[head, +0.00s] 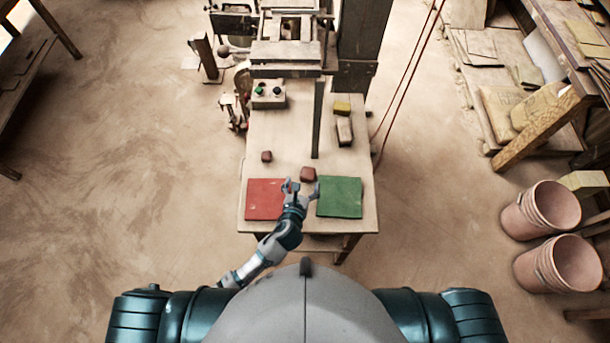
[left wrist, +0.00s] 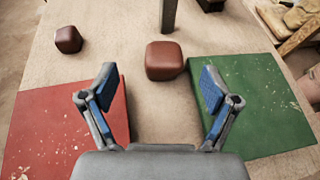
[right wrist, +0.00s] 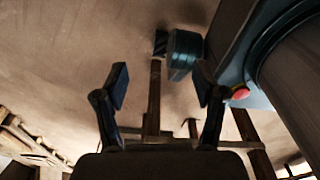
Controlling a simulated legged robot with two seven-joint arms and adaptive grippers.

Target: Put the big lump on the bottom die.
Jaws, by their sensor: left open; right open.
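The big lump (head: 308,174), a reddish-brown rounded block, lies on the table between and just behind the red and green mats. It also shows in the left wrist view (left wrist: 164,60). My left gripper (head: 303,189) is open and empty, with its fingers spread on the near side of the big lump; the lump is beyond the fingertips (left wrist: 155,88), apart from them. A smaller lump (head: 266,156) lies further left. The press (head: 287,52) stands at the table's far end; I cannot clearly make out its bottom die. My right gripper (right wrist: 162,87) is open and empty, away from the table.
A red mat (head: 263,199) and a green mat (head: 339,197) lie at the near edge. A dark upright post (head: 319,118) stands behind the big lump. A button box (head: 268,95) is back left; a brown block (head: 344,131) and a yellow block (head: 342,108) are on the right.

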